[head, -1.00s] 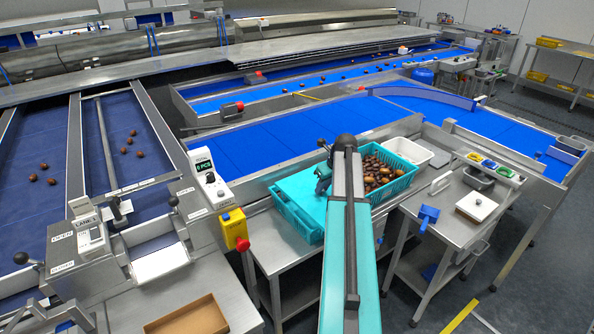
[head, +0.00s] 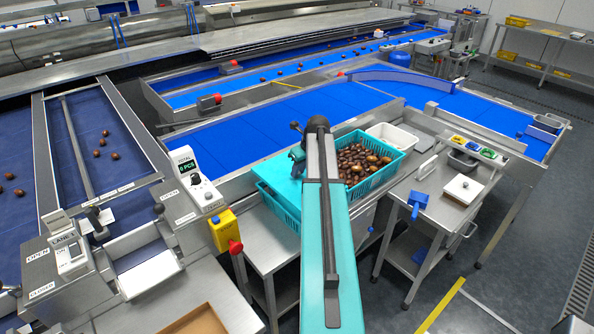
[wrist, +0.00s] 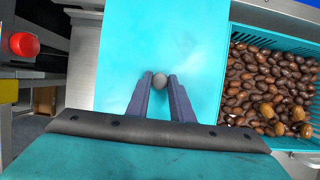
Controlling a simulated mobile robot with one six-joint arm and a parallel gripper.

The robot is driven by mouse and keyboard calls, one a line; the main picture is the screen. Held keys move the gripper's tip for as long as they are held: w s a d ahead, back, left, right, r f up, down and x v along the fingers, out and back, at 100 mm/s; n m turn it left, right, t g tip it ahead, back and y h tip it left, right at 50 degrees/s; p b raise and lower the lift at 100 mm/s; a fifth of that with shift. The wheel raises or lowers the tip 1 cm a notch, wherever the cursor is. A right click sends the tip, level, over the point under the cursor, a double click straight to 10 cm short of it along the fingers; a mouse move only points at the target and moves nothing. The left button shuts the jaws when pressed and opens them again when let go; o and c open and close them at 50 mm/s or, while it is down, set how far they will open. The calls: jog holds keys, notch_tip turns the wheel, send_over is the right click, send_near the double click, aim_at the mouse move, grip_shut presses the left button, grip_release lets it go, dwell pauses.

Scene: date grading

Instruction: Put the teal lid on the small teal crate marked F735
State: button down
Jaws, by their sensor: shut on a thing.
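The teal lid (wrist: 125,50) is a flat sheet with a round grey knob (wrist: 160,81). My gripper (wrist: 160,79) is shut on the knob, with one finger on each side. In the head view the lid (head: 279,187) lies over the small teal crate (head: 277,208), whose slotted side shows below the lid's near left edge. I cannot tell whether the lid rests on the rim or hangs just above it. The mark F735 is not readable. My arm hides the right part of the lid and crate.
A teal crate full of brown dates (head: 398,162) stands close on the right, with a white tray (head: 391,134) behind it. A yellow box with a red button (head: 222,232) is at the left. A blue conveyor (head: 265,135) runs behind.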

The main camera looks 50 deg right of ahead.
aim_at(299, 178)
jog(key=shift+f, duration=0.1)
jog(key=shift+f+b, duration=1.55)
jog(key=shift+f, duration=1.45)
jog(key=shift+f, duration=0.8)
dwell(1.1)
jog(key=c, duration=1.1)
grip_release()
jog(key=shift+r, duration=0.15)
jog(key=shift+r+p, duration=2.1)
jog(key=shift+r, duration=1.3)
